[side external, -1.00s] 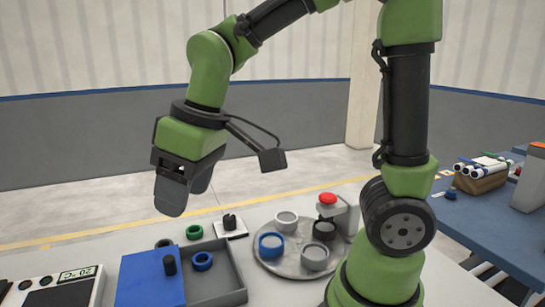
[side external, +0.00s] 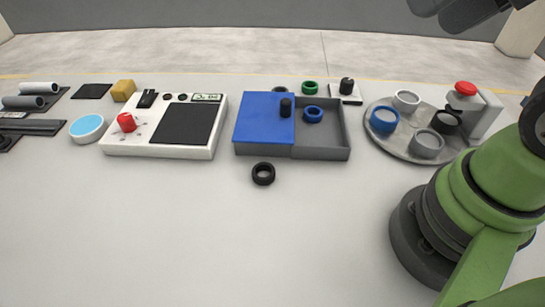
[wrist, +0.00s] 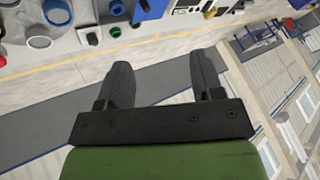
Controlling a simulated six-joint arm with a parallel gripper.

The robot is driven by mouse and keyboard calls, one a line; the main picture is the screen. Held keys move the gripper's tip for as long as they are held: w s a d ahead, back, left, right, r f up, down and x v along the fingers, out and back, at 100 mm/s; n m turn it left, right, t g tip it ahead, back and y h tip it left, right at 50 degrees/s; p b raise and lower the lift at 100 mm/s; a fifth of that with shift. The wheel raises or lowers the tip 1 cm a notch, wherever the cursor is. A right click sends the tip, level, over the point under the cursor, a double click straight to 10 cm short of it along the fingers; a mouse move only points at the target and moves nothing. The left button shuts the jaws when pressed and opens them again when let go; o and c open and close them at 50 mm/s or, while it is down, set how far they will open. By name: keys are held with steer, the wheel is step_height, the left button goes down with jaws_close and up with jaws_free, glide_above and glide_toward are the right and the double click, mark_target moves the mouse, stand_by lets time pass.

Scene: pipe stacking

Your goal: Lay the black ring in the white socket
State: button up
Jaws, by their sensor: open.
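A black ring (side external: 263,174) lies flat on the table in front of the grey and blue box in the side external view. The white socket (side external: 406,100) is a round, open cup at the back of a grey round plate on the right. It also shows in the wrist view (wrist: 39,42), at upper left. Blue, grey and black sockets share the plate. My gripper (wrist: 162,62) is open in the wrist view, with nothing between its fingers, well away from ring and socket. In the side external view, only dark parts of my arm's end show at the top right edge.
A box (side external: 335,152) with a sliding blue lid (side external: 262,110) holds a blue ring (side external: 313,114). A green ring (side external: 310,87) and a black-knobbed white block (side external: 345,92) stand behind it. A white device (side external: 165,150) is left. The front table is clear.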

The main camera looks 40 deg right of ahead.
steer(key=w+a+f+n+g, duration=0.1)
steer(key=w+a+n+g, duration=0.15)
steer(key=w, duration=0.35)
steer(key=n+g+h, duration=0.2)
steer(key=n+g, duration=0.3)
steer(key=n, duration=0.5)
glide_above(265, 167)
steer(key=a, duration=0.1)
step_height(265, 167, down, 19)
steer(key=shift+n, duration=0.25)
steer(key=f, duration=0.5)
steer(key=shift+s+a, duration=0.25)
steer(key=shift+s, duration=0.15)
steer(key=f, duration=0.4)
steer(key=shift+s+d+f, duration=0.25)
steer(key=shift+d+f, duration=0.1)
steer(key=shift+f, duration=0.6)
steer(key=c, duration=0.7)
steer(key=shift+c, duration=0.2)
